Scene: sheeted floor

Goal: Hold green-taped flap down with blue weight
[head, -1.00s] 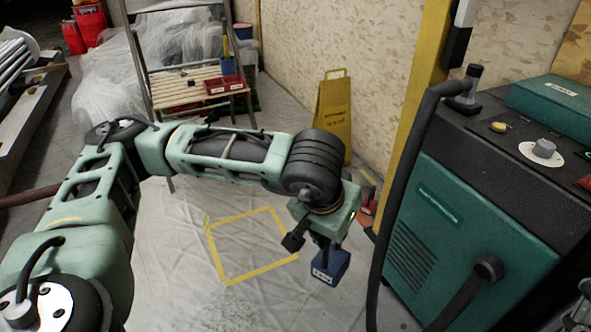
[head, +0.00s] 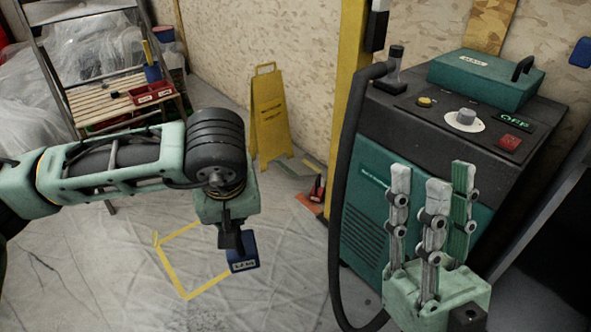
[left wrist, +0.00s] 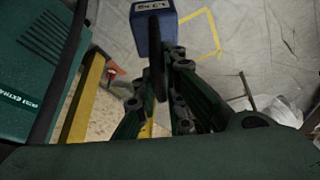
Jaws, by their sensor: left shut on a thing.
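The blue weight (head: 244,249) has a white label and hangs above the sheeted floor, near the right side of a yellow taped outline (head: 183,290). My left gripper (head: 231,236) points down and is shut on the weight's upper part. In the left wrist view the weight (left wrist: 147,32) sits at the ends of the dark fingers (left wrist: 160,85). My right gripper (head: 432,185) is raised at the lower right, fingers up, spread and empty. A greyish patch with a pale green edge (head: 311,165) lies beside the yellow sign; I cannot tell whether it is the green-taped flap.
A yellow floor sign (head: 268,118) stands by the wall. A dark-green machine (head: 375,205) with a black hose (head: 337,170) stands at the right. An orange-red item (head: 311,203) lies by the yellow post. A ladder (head: 60,90) stands left. Floor around the outline is clear.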

